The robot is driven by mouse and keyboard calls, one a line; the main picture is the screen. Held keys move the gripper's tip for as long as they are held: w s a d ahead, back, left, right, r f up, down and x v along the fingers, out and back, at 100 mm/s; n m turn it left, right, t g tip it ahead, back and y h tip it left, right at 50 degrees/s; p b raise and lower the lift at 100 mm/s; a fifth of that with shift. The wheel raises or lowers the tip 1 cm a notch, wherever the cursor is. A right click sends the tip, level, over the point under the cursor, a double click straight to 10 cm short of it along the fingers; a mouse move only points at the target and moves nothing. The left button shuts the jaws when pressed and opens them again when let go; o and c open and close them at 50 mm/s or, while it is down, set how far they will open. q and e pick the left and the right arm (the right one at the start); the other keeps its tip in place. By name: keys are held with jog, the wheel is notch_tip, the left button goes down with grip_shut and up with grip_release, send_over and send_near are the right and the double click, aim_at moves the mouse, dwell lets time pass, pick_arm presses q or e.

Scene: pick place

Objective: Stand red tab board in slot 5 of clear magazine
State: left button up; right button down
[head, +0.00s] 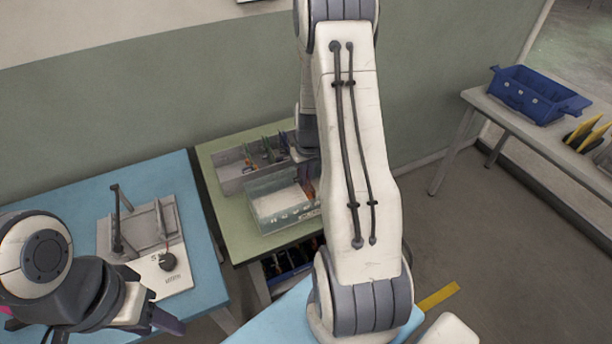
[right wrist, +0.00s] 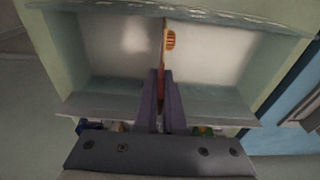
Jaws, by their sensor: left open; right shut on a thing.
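The clear magazine (head: 290,220) is a see-through box with a pale floor on the green table; its right part is hidden behind my right arm. It fills much of the right wrist view, where its near wall (right wrist: 225,105) shows. My right gripper (right wrist: 161,75) is shut on a thin board (right wrist: 163,52), seen edge-on, with an orange-red striped part on its right face. The board is upright over or inside the magazine; I cannot tell its depth or the slot. My left gripper (head: 160,312) is open and empty at the lower left, by the blue table.
A grey rack (head: 235,178) with several boards stands behind the magazine. A grey fixture (head: 150,228) and a white plate (head: 165,275) are on the blue table. A blue crate (head: 535,92) sits on the bench at right. A bin of parts is under the green table.

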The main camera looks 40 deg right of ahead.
jog(key=c, duration=0.9)
grip_release()
jog(key=o, duration=0.4)
jog(key=shift+r, duration=0.1)
jog(key=shift+s+r+p, duration=0.2)
jog(key=shift+r+p, duration=1.05)
jog(key=shift+r, duration=0.2)
jog(key=shift+r, duration=0.1)
